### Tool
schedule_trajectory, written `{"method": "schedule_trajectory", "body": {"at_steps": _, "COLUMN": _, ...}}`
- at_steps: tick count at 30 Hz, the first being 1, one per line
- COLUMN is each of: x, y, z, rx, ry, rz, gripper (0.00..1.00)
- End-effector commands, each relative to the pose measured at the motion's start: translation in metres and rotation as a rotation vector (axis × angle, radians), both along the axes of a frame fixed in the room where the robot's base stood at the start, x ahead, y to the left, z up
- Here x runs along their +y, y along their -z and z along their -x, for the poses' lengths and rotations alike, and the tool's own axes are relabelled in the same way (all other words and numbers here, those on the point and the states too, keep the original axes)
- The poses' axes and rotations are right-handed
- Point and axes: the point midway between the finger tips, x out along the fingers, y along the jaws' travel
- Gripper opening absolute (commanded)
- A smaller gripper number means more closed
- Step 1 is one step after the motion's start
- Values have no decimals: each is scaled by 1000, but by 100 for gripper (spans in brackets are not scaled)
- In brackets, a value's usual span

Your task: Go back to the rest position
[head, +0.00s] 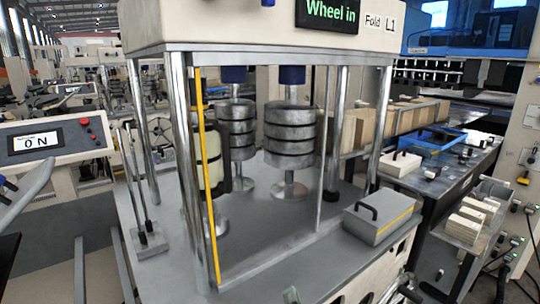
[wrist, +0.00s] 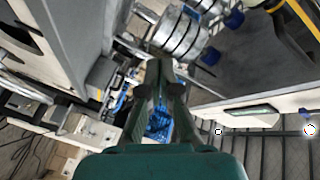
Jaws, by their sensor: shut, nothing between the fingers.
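My gripper (wrist: 160,84) shows in the wrist view as dark green fingers reaching up from the bottom middle. The fingers come together and hold nothing. No thing in the wrist view clearly touches the fingertips. I cannot make out my gripper in the head view. The machine in the head view has a cream top housing (head: 230,22) with a green-lit display (head: 331,13) reading "Wheel in". Stacked metal rolls (head: 290,135) stand inside its frame of posts. Similar banded metal rolls (wrist: 180,33) show beyond the fingers in the wrist view, tilted in the picture.
A grey box with a black handle (head: 380,217) sits at the machine's front right. A yellow upright bar (head: 206,180) stands at its left front. A control panel (head: 45,141) reading "ON" is at the left. A bench (head: 450,175) with boxes stands at the right.

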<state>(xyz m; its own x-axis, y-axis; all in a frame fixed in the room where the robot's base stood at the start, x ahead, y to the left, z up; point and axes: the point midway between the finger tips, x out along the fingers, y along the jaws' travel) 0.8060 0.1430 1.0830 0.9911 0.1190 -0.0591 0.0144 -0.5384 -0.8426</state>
Motion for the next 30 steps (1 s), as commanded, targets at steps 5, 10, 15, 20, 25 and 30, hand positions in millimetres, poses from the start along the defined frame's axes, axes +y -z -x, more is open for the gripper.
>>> {"method": "schedule_trajectory", "body": {"at_steps": 5, "x": -24, "y": 55, "z": 28, "rx": 16, "ry": -17, "rz": 152, "gripper": 0}}
{"method": "schedule_trajectory", "body": {"at_steps": 10, "x": -45, "y": 98, "z": 60, "rx": 26, "ry": -36, "rz": 285, "gripper": 0}}
{"method": "schedule_trajectory", "body": {"at_steps": 15, "x": -65, "y": 135, "z": 98, "rx": 35, "ry": -53, "rz": 409, "gripper": 0}}
{"method": "schedule_trajectory", "body": {"at_steps": 20, "x": -83, "y": 163, "z": 139, "rx": 45, "ry": -67, "rz": 515, "gripper": 0}}
{"method": "schedule_trajectory", "body": {"at_steps": 25, "x": -100, "y": 186, "z": 186, "rx": 58, "ry": -77, "rz": 620, "gripper": 0}}
{"method": "schedule_trajectory", "body": {"at_steps": 30, "x": -114, "y": 201, "z": 236, "rx": 73, "ry": -81, "rz": 718, "gripper": 0}}
